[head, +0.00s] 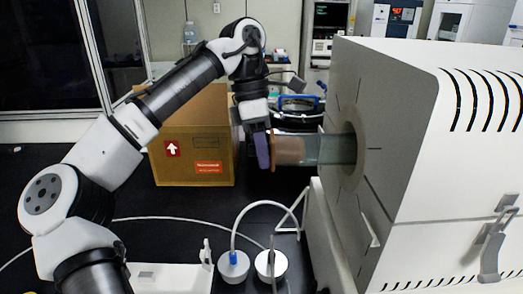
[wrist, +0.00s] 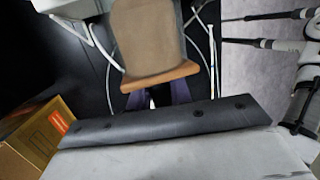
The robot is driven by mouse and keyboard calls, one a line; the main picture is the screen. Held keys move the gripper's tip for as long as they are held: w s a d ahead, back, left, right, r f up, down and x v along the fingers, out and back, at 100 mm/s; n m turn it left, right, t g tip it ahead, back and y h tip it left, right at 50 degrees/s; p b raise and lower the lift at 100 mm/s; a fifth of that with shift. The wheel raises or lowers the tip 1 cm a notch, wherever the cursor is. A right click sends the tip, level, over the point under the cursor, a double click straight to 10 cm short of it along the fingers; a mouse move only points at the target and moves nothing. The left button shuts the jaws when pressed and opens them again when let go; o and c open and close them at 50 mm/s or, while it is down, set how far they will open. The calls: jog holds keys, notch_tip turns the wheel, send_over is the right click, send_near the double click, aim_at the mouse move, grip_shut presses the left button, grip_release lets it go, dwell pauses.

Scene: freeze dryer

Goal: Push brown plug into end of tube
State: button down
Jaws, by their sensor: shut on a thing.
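The brown plug (head: 289,150) is held level, with its wider flange on the gripper side. Its far end meets the open end of the greenish glass tube (head: 335,149), which sticks out of the white furnace. I cannot tell how far the plug sits inside the tube. My gripper (head: 263,150), with purple fingers, is shut on the plug's outer side, left of the flange. In the wrist view the plug (wrist: 149,38) shows its brown body and orange-brown flange edge, with the gripper fingers (wrist: 158,97) just below it. The grip point itself is partly hidden.
The white furnace (head: 400,130) fills the right side. A cardboard box (head: 192,160) stands behind the arm on the dark bench. Two white round bottles or caps with tubing (head: 233,264) stand below the plug. White cables cross the bench.

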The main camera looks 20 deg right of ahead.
jog(key=shift+d, duration=0.1)
jog(key=c, duration=1.2)
grip_release()
jog(key=shift+s, duration=0.1)
jog(key=shift+r, duration=0.15)
jog(key=v, duration=0.6)
jog(key=shift+r, duration=0.35)
